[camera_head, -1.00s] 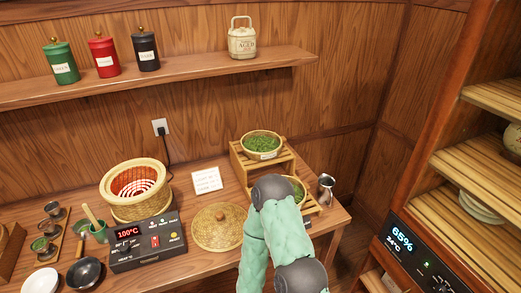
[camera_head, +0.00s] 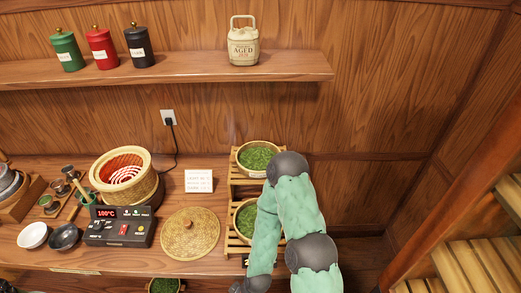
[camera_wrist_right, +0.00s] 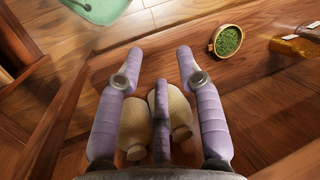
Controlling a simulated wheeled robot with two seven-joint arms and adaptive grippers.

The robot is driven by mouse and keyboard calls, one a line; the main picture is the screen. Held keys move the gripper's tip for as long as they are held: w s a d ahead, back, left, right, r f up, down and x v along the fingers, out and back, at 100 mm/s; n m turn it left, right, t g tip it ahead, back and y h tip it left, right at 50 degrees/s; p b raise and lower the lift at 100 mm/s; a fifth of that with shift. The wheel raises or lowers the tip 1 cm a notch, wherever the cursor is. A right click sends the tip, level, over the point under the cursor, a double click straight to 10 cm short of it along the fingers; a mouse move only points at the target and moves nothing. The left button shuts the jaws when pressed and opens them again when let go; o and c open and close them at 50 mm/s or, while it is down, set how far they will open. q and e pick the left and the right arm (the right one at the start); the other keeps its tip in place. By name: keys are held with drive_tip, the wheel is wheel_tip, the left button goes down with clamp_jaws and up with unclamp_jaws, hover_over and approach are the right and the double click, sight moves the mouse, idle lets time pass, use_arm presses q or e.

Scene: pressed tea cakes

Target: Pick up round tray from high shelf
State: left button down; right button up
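A round woven tray of green leaves (camera_head: 246,168) sits on the upper tier of a small wooden stand at the right of the counter. A second such tray (camera_head: 236,216) is on the tier below, partly covered by my right arm. My right gripper is below the head view; in the right wrist view the gripper (camera_wrist_right: 158,65) has its purple fingers spread. Beige rounded shapes show between them; I cannot tell what they are. A round tray of leaves (camera_wrist_right: 212,46) lies beyond the fingers to the upper right, apart from them. My left gripper is not in view.
A wall shelf (camera_head: 190,76) holds several canisters. On the counter are a woven lid (camera_head: 175,248), a heater box (camera_head: 125,236) and a basket (camera_head: 137,195). Another leaf tray (camera_head: 151,287) shows below the counter edge. A slatted cabinet (camera_head: 475,260) stands at the right.

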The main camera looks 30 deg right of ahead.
wheel_tip(320, 180, up, 16)
drive_tip(key=d+p, duration=0.1)
drive_tip(key=p, duration=1.4)
wheel_tip(320, 180, up, 22)
drive_tip(key=n+h+p, duration=0.3)
drive_tip(key=n+p, duration=0.6)
drive_tip(key=n, duration=0.5)
hover_over(258, 177)
drive_tip(key=shift+s+d+r, duration=0.2)
drive_tip(key=shift+s+d, duration=0.05)
drive_tip(key=shift+d, duration=0.4)
drive_tip(key=f, duration=0.5)
drive_tip(key=shift+w+a+p, duration=0.2)
drive_tip(key=shift+p, duration=0.2)
drive_tip(key=shift+w+a+f+p, duration=0.15)
drive_tip(key=shift+f+p, duration=0.85)
drive_tip(key=shift+f, duration=1.6)
drive_tip(key=shift+c, duration=0.3)
